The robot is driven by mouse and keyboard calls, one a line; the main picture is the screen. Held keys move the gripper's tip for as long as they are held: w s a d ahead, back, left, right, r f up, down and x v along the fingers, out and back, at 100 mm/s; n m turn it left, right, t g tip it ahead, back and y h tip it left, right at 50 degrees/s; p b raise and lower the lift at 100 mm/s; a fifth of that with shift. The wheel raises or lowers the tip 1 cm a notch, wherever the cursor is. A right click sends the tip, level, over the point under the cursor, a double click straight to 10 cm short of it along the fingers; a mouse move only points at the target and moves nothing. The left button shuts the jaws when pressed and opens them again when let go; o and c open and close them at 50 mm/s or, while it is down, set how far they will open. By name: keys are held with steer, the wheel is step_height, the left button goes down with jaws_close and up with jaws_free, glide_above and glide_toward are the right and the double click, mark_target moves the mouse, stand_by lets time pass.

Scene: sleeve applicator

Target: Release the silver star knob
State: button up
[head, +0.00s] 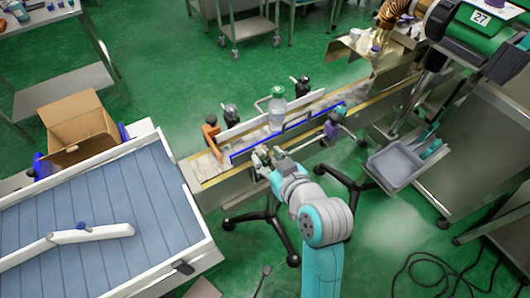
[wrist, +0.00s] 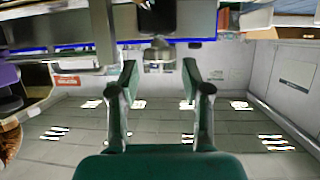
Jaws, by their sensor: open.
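My gripper (head: 262,160) is at the near side of the narrow conveyor (head: 235,184), close to its side rail. In the wrist view my gripper (wrist: 160,82) is open, with its two fingers apart and nothing between them. A silver knob (wrist: 158,55), which looks like the star knob, sits just beyond the fingertips and roughly centred between them. No finger visibly touches it. Its star shape is too small to make out. In the head view I cannot tell the knob apart from the gripper and the rail parts.
A clear bottle (head: 277,108) stands on the conveyor behind the blue-edged rail (head: 290,132). A purple-and-black clamp (head: 331,128) is right of my gripper. A grey tray (head: 396,160) is farther right.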

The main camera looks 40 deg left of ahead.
mark_target(261, 151)
steer(key=shift+x, duration=1.25)
steer(key=c, duration=0.9)
steer(key=shift+o, duration=0.2)
